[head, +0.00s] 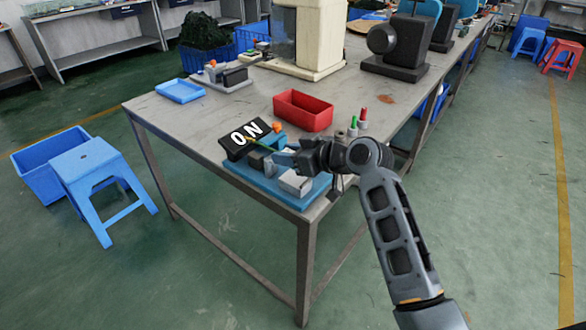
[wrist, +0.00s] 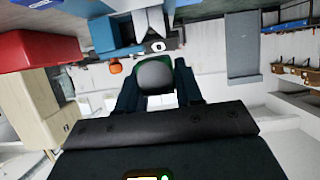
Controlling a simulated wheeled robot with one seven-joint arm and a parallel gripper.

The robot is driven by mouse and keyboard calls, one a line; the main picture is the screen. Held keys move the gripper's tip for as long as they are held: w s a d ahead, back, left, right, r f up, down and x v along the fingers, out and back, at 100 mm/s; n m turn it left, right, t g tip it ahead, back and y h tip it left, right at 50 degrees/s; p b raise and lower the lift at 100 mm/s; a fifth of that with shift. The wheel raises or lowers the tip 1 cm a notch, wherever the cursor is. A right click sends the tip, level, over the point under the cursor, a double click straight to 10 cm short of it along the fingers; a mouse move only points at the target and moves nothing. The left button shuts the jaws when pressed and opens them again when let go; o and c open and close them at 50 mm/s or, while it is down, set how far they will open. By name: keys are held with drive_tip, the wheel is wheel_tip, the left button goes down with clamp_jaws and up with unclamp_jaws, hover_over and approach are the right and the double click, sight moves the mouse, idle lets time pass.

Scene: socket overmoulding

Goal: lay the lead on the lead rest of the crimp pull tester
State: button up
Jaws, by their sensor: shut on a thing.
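The crimp pull tester has a blue base (head: 245,177) at the near corner of the table, with grey blocks on it and a tilted black display (head: 243,141) reading "0 N". My gripper (head: 284,158) is over the tester, shut on the lead. A thin yellow-green length of the lead (head: 262,147) runs from the jaws toward the display. In the wrist view my gripper (wrist: 157,70) has a rounded grey piece with a green edge (wrist: 155,75) between its fingers. I cannot tell which block is the lead rest, or whether the lead touches it.
An orange knob (head: 277,127) stands beside the display. A red bin (head: 303,121) lies behind the tester, with green and red-topped pieces (head: 358,122) to its right. A blue tray (head: 180,91) is at the far left. The table's left middle is clear.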

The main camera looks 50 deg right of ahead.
sight(293, 178)
drive_tip(key=shift+s+d+f, duration=0.4)
drive_tip(key=shift+f, duration=1.95)
drive_tip(key=shift+f, duration=0.1)
drive_tip(key=o, duration=1.1)
drive_tip(key=shift+r, duration=0.2)
drive_tip(key=v, duration=1.2)
drive_tip(key=shift+b, duration=0.3)
